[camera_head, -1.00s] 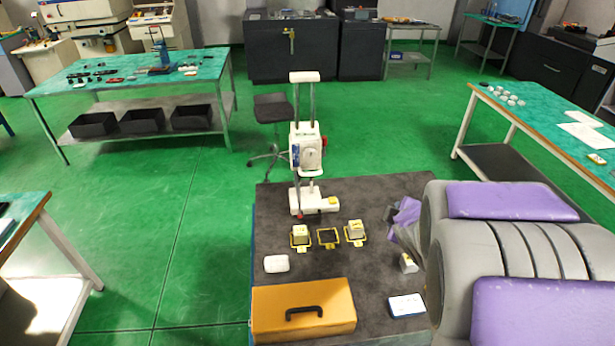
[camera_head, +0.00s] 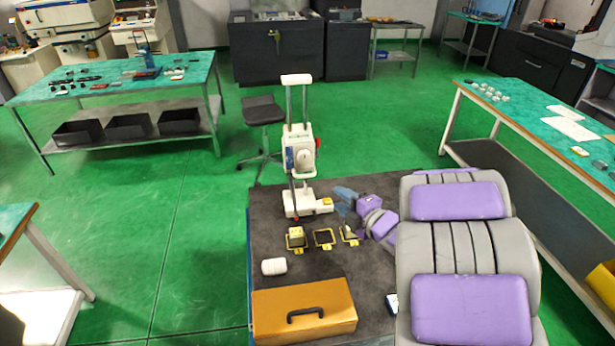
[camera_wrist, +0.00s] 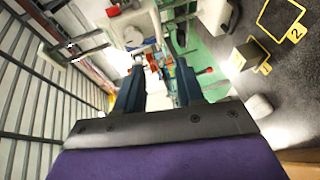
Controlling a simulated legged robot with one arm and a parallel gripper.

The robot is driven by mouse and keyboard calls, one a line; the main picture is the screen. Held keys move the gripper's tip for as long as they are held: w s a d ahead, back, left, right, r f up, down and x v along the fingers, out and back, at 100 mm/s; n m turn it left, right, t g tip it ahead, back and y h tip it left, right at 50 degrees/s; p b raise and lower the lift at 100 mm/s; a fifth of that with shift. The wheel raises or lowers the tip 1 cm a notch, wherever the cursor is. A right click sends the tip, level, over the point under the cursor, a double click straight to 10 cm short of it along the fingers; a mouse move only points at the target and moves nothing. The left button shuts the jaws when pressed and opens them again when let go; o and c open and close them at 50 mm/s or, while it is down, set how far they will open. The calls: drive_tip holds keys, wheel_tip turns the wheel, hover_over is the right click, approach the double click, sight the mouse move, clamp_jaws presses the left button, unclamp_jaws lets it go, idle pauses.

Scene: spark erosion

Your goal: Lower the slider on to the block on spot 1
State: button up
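The white machine stands on the dark table, with its white slider (camera_head: 299,152) raised on two posts above the base (camera_head: 299,203). A red knob shows beside the slider, also in the wrist view (camera_wrist: 112,11). The left yellow frame holds a pale block (camera_head: 295,233). This block also shows in the wrist view (camera_wrist: 252,52), beside a tag that looks like 1. The middle frame (camera_head: 324,238), tagged 2, is empty. The right frame (camera_head: 349,238) is partly hidden by my arm. My gripper (camera_wrist: 158,85) is open and empty, right of the machine, apart from the slider.
An orange case (camera_head: 304,312) and a small white box (camera_head: 274,266) lie at the table's front. A stool (camera_head: 262,112) stands behind the table. Green-topped benches stand left (camera_head: 110,75) and right (camera_head: 540,110). Green floor is clear at left.

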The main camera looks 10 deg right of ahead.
sight(300, 153)
drive_tip(key=b+x, duration=0.1)
drive_tip(key=x, duration=1.5)
drive_tip(key=shift+a, duration=0.35)
drive_tip(key=shift+w, duration=0.15)
drive_tip(key=shift+c, duration=0.3)
clamp_jaws()
